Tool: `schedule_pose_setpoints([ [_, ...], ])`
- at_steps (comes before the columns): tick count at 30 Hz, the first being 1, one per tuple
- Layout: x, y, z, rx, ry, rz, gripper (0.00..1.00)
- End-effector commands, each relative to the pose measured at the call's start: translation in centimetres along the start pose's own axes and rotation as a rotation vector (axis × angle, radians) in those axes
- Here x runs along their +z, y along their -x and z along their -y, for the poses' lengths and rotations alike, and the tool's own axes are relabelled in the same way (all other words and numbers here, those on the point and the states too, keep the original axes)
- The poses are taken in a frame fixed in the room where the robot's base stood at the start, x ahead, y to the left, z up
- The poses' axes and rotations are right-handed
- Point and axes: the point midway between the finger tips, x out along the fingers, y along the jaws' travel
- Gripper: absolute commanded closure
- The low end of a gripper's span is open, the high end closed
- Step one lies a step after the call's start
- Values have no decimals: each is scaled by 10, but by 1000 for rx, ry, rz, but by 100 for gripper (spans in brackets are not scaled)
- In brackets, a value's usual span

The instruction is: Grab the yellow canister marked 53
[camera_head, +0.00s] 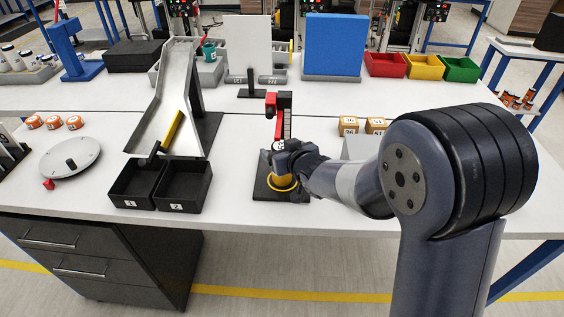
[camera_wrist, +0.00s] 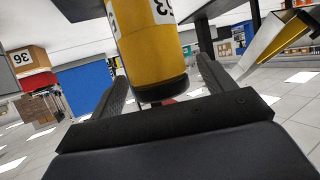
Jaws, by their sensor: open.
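The yellow canister (camera_wrist: 155,48) has a black end and white labels with black digits. In the wrist view it stands between the two black fingers of my gripper (camera_wrist: 160,82). The labels are cut off by the picture edge, so the number is only partly readable. The fingers are apart, one on each side, with visible gaps to the canister. In the head view my gripper (camera_head: 290,158) is at the black stand with the red upright, and it hides most of the canister. A yellow round part (camera_head: 282,184) shows just below it.
The stand's red and black upright (camera_head: 280,108) rises just behind my gripper. Left are black bins (camera_head: 183,190) and a metal chute (camera_head: 168,95) with a yellow bar (camera_head: 173,128). Small numbered boxes (camera_head: 350,126) sit right of the stand. The front table edge is mostly clear.

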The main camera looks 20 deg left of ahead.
Motion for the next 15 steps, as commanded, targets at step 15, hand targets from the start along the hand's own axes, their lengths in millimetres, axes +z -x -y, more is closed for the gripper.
schedule_pose_setpoints([
  [15,0,-4,0,0,0,-1,39],
])
